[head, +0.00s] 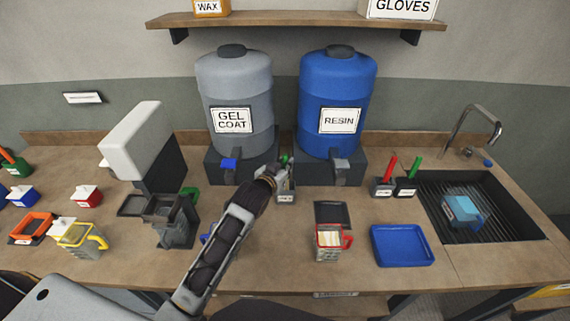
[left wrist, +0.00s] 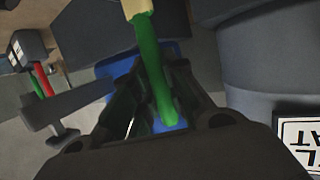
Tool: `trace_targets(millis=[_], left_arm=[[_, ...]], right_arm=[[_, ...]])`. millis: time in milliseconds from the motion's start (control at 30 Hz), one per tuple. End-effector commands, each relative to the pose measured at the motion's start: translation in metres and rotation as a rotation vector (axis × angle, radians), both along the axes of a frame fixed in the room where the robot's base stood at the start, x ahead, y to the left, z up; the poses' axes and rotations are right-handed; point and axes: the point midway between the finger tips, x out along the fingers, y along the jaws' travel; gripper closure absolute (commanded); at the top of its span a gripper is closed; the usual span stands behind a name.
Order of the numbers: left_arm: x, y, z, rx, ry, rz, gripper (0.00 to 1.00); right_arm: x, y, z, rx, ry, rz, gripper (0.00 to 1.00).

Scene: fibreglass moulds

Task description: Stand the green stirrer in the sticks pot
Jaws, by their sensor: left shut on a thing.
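My left gripper (head: 283,172) is shut on the green stirrer (left wrist: 152,65), which runs between its fingers (left wrist: 155,105) in the left wrist view. The stirrer has a pale yellow end at that view's top edge. In the head view only a bit of green (head: 284,159) shows by the fingertips. A small grey pot with a white label (head: 286,197) stands right below the gripper, partly hidden by it. Its lettering is too small to read, and I cannot tell whether the stirrer is inside it. My right gripper is not in view.
Grey gel coat (head: 235,95) and blue resin (head: 338,95) drums stand behind. Two dark pots with a red (head: 390,167) and a green stick (head: 414,166) stand right. A red-handled cup (head: 330,243) and blue tray (head: 403,246) stand in front. A sink (head: 480,185) lies far right.

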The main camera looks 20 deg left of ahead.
Motion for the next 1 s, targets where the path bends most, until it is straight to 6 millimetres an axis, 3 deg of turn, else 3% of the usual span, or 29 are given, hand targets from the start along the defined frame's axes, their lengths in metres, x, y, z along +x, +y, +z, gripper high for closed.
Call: trace_targets(millis=[533,1000], left_arm=[[0.000,0.000,-0.027,0.000,-0.001,0.000,1.00],[0.000,0.000,-0.033,0.000,-0.001,0.000,1.00]], right_arm=[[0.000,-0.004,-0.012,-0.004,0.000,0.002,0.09],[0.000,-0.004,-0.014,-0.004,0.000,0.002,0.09]])
